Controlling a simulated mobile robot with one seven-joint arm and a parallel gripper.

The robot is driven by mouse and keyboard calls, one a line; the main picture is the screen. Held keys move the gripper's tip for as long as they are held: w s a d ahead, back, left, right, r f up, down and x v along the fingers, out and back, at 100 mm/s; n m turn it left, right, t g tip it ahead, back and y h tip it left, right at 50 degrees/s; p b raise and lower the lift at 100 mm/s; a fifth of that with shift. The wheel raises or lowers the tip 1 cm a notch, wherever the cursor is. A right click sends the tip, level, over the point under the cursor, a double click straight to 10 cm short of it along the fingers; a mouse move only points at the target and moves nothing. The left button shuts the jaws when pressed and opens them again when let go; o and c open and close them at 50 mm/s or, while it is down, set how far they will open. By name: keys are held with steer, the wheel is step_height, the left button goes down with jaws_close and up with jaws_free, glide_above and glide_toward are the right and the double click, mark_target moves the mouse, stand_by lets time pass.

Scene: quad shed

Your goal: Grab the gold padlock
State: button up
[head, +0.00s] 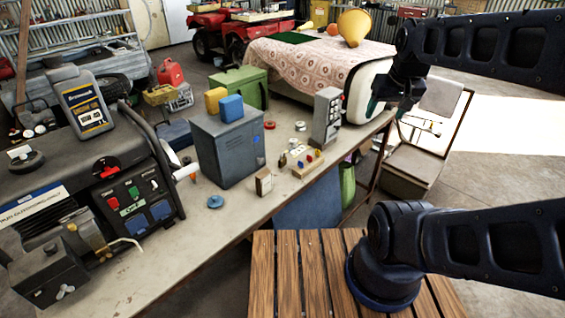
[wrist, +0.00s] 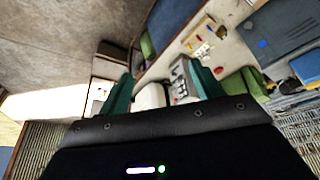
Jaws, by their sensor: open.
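A small gold-coloured item (head: 282,161), which looks like the gold padlock, stands on the long workbench (head: 240,212) just left of a wooden block (head: 308,164) with coloured pegs. It is too small for its shape to be sure. My gripper (head: 376,100) is raised above the bench's far right end, to the right of and apart from that item. In the wrist view my gripper (wrist: 163,88) has its two teal fingers spread wide with nothing held between them. The wooden block (wrist: 202,42) shows beyond the right finger; I cannot make out the padlock there.
A grey socket box (head: 326,117) stands between the gripper and the gold item. A slatted wooden table (head: 300,275) is in front.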

steer(key=w+a+f+n+g, duration=0.1)
steer(key=w+a+f+n, duration=0.2)
steer(key=w, duration=0.7)
steer(key=n+g, duration=0.4)
steer(key=n, duration=0.4)
glide_above(282, 154)
step_height(282, 154, down, 23)
steer(key=shift+d+r, duration=0.15)
steer(key=shift+r, duration=0.05)
steer(key=shift+w+a+f, duration=0.1)
steer(key=shift+a+f, duration=0.15)
steer(key=shift+f, duration=0.35)
step_height(282, 154, down, 5)
steer(key=shift+f, duration=0.1)
steer(key=shift+w+d+f, duration=0.1)
steer(key=shift+w+f, duration=0.05)
steer(key=shift+f, duration=1.15)
steer(key=shift+w+d+f, duration=0.1)
steer(key=shift+f, duration=1.15)
steer(key=c, duration=1.1)
steer(key=shift+c, duration=0.2)
